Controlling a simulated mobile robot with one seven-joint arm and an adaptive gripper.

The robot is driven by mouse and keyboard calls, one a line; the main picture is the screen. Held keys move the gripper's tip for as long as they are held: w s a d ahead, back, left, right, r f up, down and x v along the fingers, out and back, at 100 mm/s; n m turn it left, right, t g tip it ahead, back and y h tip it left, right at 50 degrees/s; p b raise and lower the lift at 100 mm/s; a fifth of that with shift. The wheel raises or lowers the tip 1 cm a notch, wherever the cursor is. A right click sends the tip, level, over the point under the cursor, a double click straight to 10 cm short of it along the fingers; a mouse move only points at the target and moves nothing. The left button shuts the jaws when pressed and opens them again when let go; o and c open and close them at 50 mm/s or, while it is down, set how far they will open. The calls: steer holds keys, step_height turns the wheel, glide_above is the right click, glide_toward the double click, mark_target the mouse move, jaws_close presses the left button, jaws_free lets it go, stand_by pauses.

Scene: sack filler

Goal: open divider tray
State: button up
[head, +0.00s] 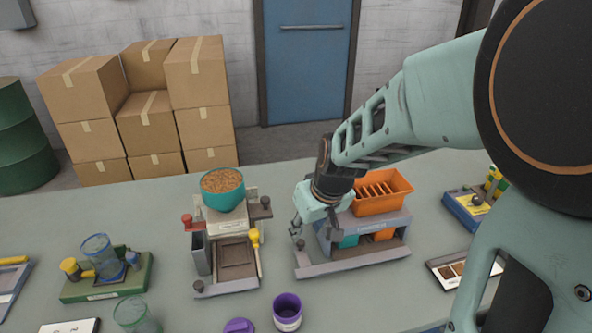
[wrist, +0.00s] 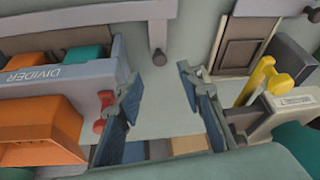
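The divider (head: 375,228) stands on the table right of centre, with an orange hopper (head: 385,190) on top. A teal part (head: 348,241) and an orange part (head: 384,235) show in its front openings. In the wrist view, its grey body reads "DIVIDER" (wrist: 35,75), with the teal part (wrist: 86,54) beyond. A red knob (wrist: 104,100) is on its side, next to one finger; I cannot tell whether they touch. My gripper (wrist: 158,85) is open and empty, pointing down at the divider's left end. The head view shows my gripper (head: 296,230) partly hiding that end.
A grey rail with a dark knob (wrist: 158,57) runs before the divider. A filler machine (head: 228,235) with a yellow lever (head: 255,238) and teal bowl (head: 222,197) stands left. A purple cup (head: 287,312) is in front. Bare table lies between the machines.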

mark_target(301, 242)
steer(key=shift+x, duration=3.1)
steer(key=shift+c, duration=0.3)
jaws_close()
